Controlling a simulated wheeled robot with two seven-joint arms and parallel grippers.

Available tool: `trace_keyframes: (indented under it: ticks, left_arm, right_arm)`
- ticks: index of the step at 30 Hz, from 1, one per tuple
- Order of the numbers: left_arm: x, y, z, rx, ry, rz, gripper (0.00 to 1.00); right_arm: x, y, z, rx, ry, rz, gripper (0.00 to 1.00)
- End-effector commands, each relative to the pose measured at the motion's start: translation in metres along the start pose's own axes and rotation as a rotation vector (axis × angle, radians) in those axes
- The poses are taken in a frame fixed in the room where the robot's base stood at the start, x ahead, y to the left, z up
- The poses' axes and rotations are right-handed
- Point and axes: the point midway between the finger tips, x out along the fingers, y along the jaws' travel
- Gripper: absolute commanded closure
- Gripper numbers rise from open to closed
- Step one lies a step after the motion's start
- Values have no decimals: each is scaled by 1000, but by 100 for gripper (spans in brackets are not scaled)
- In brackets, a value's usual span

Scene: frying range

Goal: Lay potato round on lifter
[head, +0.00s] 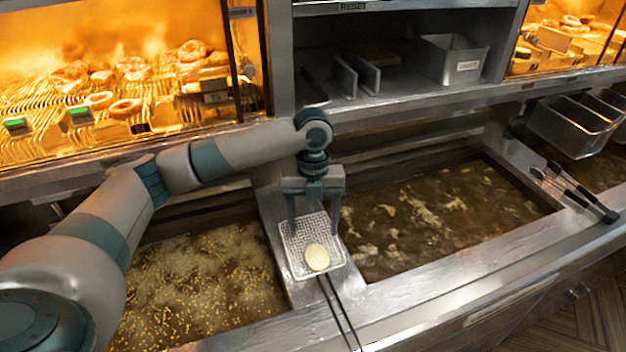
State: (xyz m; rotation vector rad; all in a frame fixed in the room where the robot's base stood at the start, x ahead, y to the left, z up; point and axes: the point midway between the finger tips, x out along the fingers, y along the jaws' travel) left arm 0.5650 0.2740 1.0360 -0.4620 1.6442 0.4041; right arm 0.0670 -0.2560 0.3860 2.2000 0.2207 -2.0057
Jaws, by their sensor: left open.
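A pale yellow potato round (317,257) lies on the wire mesh of the lifter (301,231), toward its near right part. The lifter rests on the metal divider between the two fryer vats, with its long dark handle pointing toward the front edge. My left gripper (313,231) is above the lifter, fingers pointing down and spread apart. It is open, with nothing between the fingers, and the round lies just in front of it. My right gripper is not in the picture.
Bubbling oil fills the left vat (205,285) and the right vat (430,215). Tongs (575,190) lie on the right vat's edge. Metal baskets (575,125) stand at right. A shelf with a metal bin (452,60) and lit pastry cabinets stand behind.

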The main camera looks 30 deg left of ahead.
Motion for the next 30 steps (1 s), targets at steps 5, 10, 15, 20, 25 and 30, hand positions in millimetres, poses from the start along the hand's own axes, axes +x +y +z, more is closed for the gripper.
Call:
trace_keyframes:
  ticks: [5, 10, 15, 20, 25, 30]
  left_arm:
    - [-32, -1, 1, 1, -4, -4, 35]
    - [-67, -1, 1, 0, -4, -3, 35]
    - [-102, -1, 1, 0, -4, -3, 35]
    - [-126, 0, 0, 0, -3, 0, 35]
    - [-138, 0, 0, -1, -1, 1, 35]
    - [-142, 0, 0, -1, 0, 1, 35]
  right_arm:
    - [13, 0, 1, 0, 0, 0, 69]
    - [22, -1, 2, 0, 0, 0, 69]
    - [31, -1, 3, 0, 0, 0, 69]
    - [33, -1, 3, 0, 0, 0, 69]
    - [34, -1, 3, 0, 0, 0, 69]
    - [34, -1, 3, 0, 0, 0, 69]
